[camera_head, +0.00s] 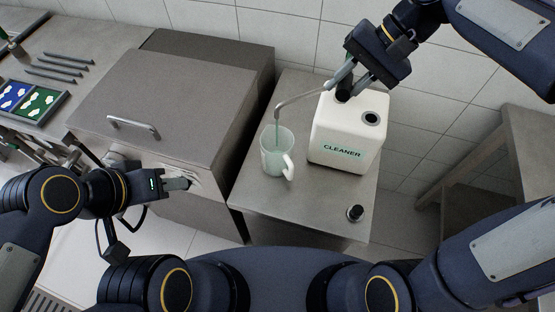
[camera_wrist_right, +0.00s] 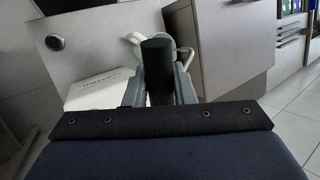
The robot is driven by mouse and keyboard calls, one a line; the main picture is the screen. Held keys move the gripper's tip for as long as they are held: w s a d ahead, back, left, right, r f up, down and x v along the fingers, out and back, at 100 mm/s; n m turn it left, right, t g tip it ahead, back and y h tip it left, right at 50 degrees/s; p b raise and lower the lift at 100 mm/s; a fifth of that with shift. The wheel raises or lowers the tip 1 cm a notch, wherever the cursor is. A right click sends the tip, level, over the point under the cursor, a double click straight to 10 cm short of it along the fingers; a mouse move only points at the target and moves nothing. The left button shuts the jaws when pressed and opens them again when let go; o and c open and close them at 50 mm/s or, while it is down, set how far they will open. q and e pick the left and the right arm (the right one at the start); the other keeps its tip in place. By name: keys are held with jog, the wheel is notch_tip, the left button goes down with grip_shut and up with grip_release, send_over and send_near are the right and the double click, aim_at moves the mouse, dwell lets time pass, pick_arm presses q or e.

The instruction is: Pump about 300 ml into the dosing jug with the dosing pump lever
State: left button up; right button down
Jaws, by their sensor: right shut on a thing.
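The white canister marked CLEANER (camera_head: 348,132) stands on the steel side table, with the dosing pump on top. My right gripper (camera_head: 352,84) is over the canister, shut on the black pump lever (camera_wrist_right: 157,68), which stands between its fingers in the right wrist view. The pump's grey spout (camera_head: 300,102) reaches left over the dosing jug (camera_head: 270,142). A thin greenish stream seems to run from the spout tip into the jug. The jug is translucent and upright, and looks greenish inside; its level cannot be read. My left gripper (camera_head: 180,184) is apart, by the steel machine's front; its finger gap is unclear.
A black cap (camera_head: 355,213) lies at the side table's front right; it also shows in the right wrist view (camera_wrist_right: 55,42). The steel machine with a handle (camera_head: 135,126) stands left of the side table (camera_head: 300,213). The table's front middle is clear.

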jog(key=f+t+b, duration=0.1)
jog(key=b, duration=0.1)
jog(key=f+t+b, duration=0.1)
jog(key=f+b, duration=0.1)
jog(key=b, duration=0.1)
jog(key=f+h+b, duration=0.1)
jog(key=f+b, duration=0.1)
jog(key=shift+s+a+f+n+t+b, duration=0.1)
jog(key=shift+s+f+n+t+b, duration=0.05)
jog(key=shift+s+n+t+b, duration=0.25)
jog(key=shift+f, duration=0.1)
